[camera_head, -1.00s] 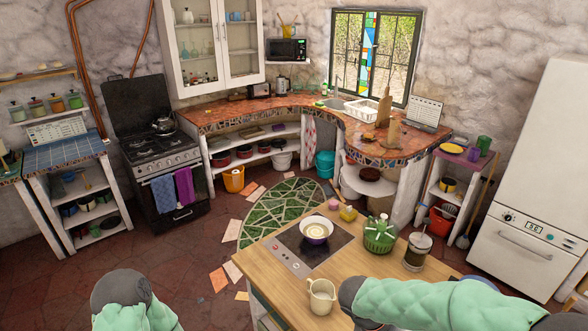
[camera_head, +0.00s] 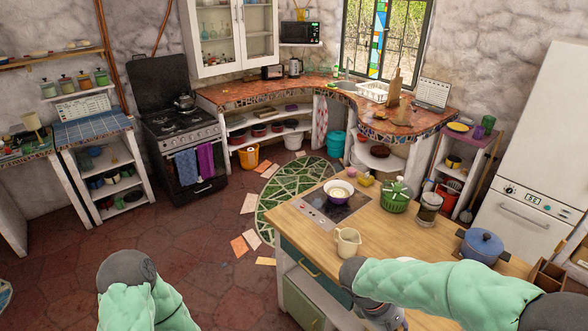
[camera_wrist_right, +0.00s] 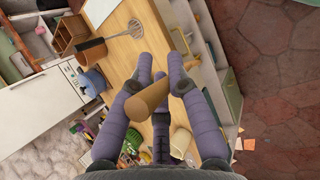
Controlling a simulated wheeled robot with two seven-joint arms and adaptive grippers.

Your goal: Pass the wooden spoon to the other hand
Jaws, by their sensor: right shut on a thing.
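In the right wrist view, my right gripper (camera_wrist_right: 165,92) is shut on a tan wooden piece, which I take to be the wooden spoon (camera_wrist_right: 148,100). It lies slantwise between the purple-grey fingers, its thick end at the lower left. The spoon is not visible in the head view. There my right arm bends down at the front of the wooden counter, and its gripper is out of sight. My left arm shows at the lower left, its gripper out of frame.
The wooden counter (camera_head: 400,231) holds a cream jug (camera_head: 348,242), a bowl (camera_head: 338,191) on the hob, a green basket (camera_head: 396,197), a French press (camera_head: 428,208) and a blue pot (camera_head: 481,244). Open tiled floor (camera_head: 215,255) lies left of it.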

